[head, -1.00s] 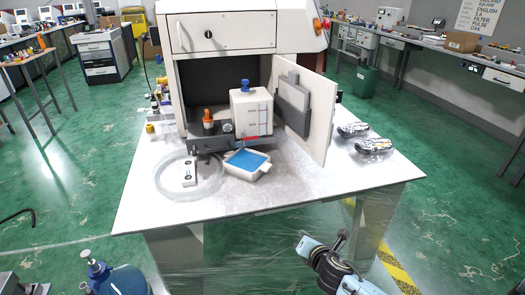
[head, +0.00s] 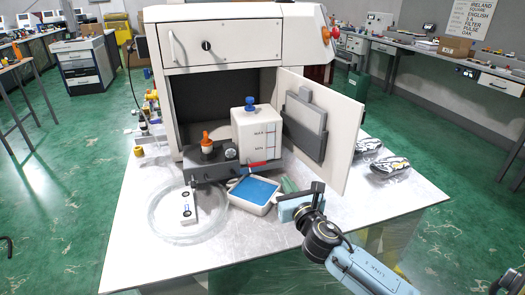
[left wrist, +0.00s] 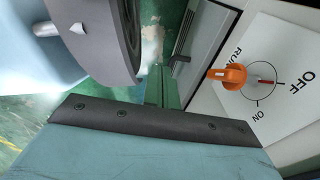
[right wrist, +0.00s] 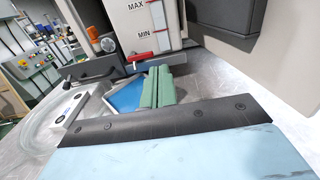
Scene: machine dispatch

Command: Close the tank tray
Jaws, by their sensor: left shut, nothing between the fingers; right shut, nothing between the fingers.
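The tank tray (head: 205,172), dark grey with a bar handle at its front, stands partly out of the open machine cabinet. It carries a white tank (head: 255,135) with a blue cap and MAX and MIN marks. In the right wrist view the tray (right wrist: 105,80) and tank (right wrist: 138,25) are ahead of my right gripper. My right gripper (head: 290,186) is shut and empty, right of the blue-topped container and apart from the tray; its green fingers show in the right wrist view (right wrist: 156,86). My left gripper (left wrist: 163,86) is shut, seen only in the left wrist view.
The cabinet door (head: 325,130) stands open at the right. A blue-topped white container (head: 253,192) sits before the tray, beside a coiled clear hose (head: 160,228) and a small white block (head: 187,208). An orange rotary switch (left wrist: 228,76) is near my left gripper.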

